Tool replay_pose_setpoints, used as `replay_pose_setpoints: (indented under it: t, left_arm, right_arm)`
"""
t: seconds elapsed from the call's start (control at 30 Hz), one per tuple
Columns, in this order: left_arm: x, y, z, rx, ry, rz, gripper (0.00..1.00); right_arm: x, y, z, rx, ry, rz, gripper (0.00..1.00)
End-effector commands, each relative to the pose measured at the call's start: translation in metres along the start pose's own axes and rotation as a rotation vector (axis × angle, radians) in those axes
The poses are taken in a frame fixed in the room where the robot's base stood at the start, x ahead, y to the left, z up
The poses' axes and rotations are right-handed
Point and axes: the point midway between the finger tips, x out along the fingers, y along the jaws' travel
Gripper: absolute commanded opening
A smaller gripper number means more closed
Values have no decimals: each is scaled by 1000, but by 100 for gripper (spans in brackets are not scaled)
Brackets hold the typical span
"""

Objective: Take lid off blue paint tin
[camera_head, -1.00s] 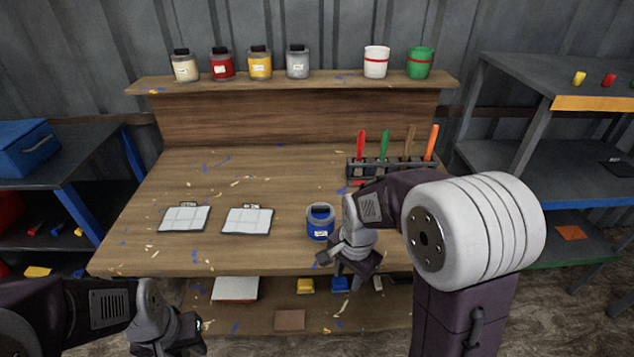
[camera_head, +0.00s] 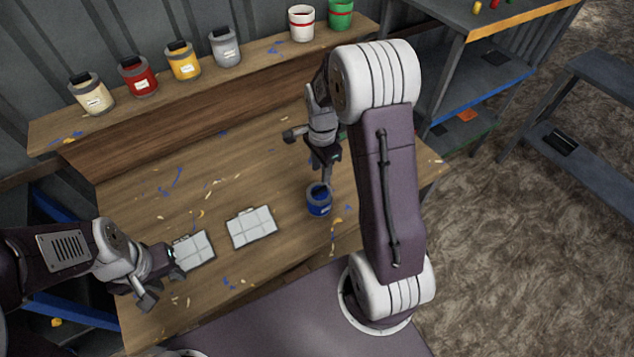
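The blue paint tin (camera_head: 319,203) stands upright near the front edge of the workbench, with a dark blue top and raised lid handle. My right gripper (camera_head: 326,178) points down at the tin's top from just behind it. Its fingertips overlap the lid handle in the picture; I cannot tell whether they touch or grip it. My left gripper (camera_head: 176,264) is over the left front of the bench, by the left panelled board, far from the tin. Its finger opening is not clear.
Two flat panelled boards, left (camera_head: 194,251) and right (camera_head: 252,227), lie left of the tin on the workbench (camera_head: 150,205). Several paint jars and pots stand on the back shelf (camera_head: 65,133). My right arm hides the bench's right part. Paint flecks and shavings dot the bench.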

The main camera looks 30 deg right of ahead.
Motion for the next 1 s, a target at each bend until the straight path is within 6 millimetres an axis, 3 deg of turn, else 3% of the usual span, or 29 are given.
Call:
replay_pose_setpoints:
  t: [0.1,0.33,0.53,0.8,1.0]
  left_arm:
    - [-1,0,0,0,-1,0,36]
    - [-5,0,0,0,0,0,36]
    - [-7,0,-1,0,0,0,36]
    - [-16,0,-2,0,0,0,36]
    - [-15,0,-2,0,0,0,36]
  right_arm:
    - [1,0,0,1,0,1,36]
    - [34,1,0,0,-1,4,36]
    - [43,0,0,0,-1,2,36]
    - [87,-2,1,-1,-1,2,36]
    - [90,-3,0,-1,0,-1,36]
